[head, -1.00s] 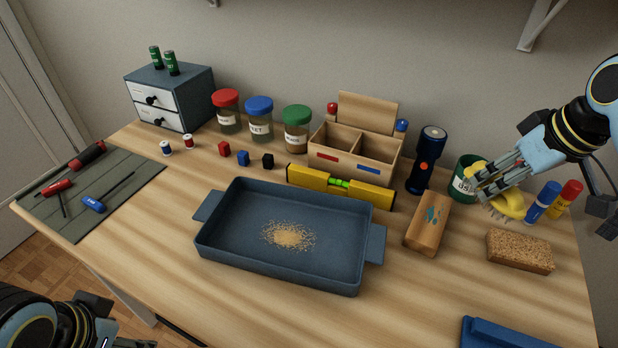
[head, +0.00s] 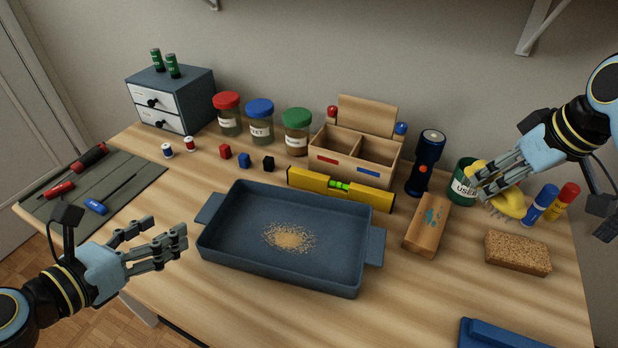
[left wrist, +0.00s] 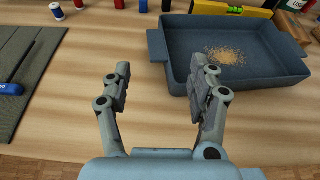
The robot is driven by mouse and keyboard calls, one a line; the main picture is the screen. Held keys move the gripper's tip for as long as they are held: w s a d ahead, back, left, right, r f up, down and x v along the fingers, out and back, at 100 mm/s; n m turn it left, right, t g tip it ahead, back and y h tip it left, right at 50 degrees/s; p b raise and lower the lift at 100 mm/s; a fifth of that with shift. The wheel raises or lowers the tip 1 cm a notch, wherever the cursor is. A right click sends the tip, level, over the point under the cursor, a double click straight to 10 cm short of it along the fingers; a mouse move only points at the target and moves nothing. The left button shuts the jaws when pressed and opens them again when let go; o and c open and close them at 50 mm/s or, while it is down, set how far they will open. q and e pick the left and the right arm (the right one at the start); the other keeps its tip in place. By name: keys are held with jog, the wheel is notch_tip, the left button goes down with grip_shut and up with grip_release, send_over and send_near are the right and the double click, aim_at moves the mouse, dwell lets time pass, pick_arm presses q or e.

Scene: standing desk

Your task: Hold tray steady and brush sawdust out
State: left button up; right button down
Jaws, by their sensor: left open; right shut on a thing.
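A blue-grey tray (head: 275,272) with a handle at each end lies in the middle of the desk. It also shows in the left wrist view (left wrist: 270,78). A patch of sawdust (head: 289,237) lies on its floor, near the middle. My left gripper (head: 160,241) is open and empty, left of the tray and apart from its left handle (head: 208,207). My right gripper (head: 482,187) is shut on a yellow brush (head: 510,203), held at the right beside a green cup (head: 462,190). The bristles point down; the fingers hide part of the brush's handle.
A yellow level (head: 340,188) lies right behind the tray. A wooden block (head: 428,225) stands to its right, with a cork-like block (head: 517,253) further right. A blue dustpan-like object (head: 505,336) is at the front right. Desk between mat (head: 70,215) and tray is clear.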

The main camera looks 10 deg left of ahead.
aim_at(213, 211)
pick_arm(q)
jog(key=shift+s+d+f+m+g, duration=0.15)
jog(key=shift+f+m+g, duration=0.15)
jog(key=shift+f+m, duration=0.25)
jog(key=shift+w+d+f, duration=0.15)
jog(key=shift+w+f, duration=0.05)
jog(key=shift+w, duration=0.1)
jog(key=b+x, duration=0.1)
jog(key=x, duration=1)
jog(key=shift+d, duration=0.15)
jog(key=shift+r, duration=0.1)
grip_shut()
